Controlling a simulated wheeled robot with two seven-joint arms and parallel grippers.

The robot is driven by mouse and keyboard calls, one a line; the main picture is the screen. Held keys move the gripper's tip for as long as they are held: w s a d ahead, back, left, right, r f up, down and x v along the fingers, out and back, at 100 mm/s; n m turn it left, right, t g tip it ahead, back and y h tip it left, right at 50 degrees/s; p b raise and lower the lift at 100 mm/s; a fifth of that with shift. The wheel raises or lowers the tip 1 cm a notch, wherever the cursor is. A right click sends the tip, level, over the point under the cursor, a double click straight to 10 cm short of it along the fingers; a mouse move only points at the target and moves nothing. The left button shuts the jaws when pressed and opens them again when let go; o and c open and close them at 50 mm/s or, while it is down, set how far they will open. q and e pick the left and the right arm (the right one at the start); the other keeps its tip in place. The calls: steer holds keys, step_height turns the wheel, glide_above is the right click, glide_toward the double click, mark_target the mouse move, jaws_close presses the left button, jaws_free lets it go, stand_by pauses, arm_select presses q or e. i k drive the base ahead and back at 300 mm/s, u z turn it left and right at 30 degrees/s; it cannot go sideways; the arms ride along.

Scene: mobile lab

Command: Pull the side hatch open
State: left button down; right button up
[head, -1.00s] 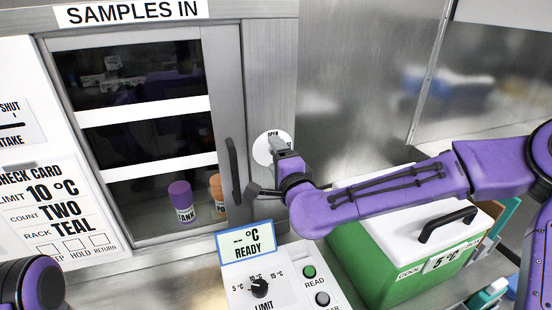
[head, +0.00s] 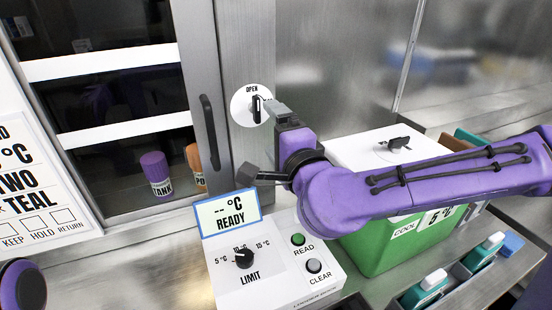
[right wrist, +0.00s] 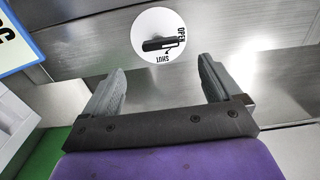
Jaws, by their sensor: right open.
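The side hatch (head: 196,60) is a grey-framed glass door, and it looks shut. A dark upright pull handle (head: 208,132) is on its right edge. On the metal wall to its right is a round white plate (head: 238,108) with a small black lever (head: 256,109), upright under the word OPEN. My right gripper (head: 257,141) is open and empty, to the right of the pull handle, with its upper finger by the plate's right edge. In the right wrist view the plate (right wrist: 145,25) and lever (right wrist: 160,44) lie beyond the spread fingertips, apart from them. My left gripper is out of view.
A reader box (head: 270,282) with a small display (head: 229,213) stands below the handle. A green cooler (head: 372,245) with a white lid is under my right arm. Bottles (head: 425,290) are at the lower right. Purple (head: 156,172) and orange tubes stand behind the glass.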

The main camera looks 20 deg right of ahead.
mark_target(196, 48)
steer(key=u, duration=0.05)
steer(key=k, duration=1)
steer(key=z, duration=0.05)
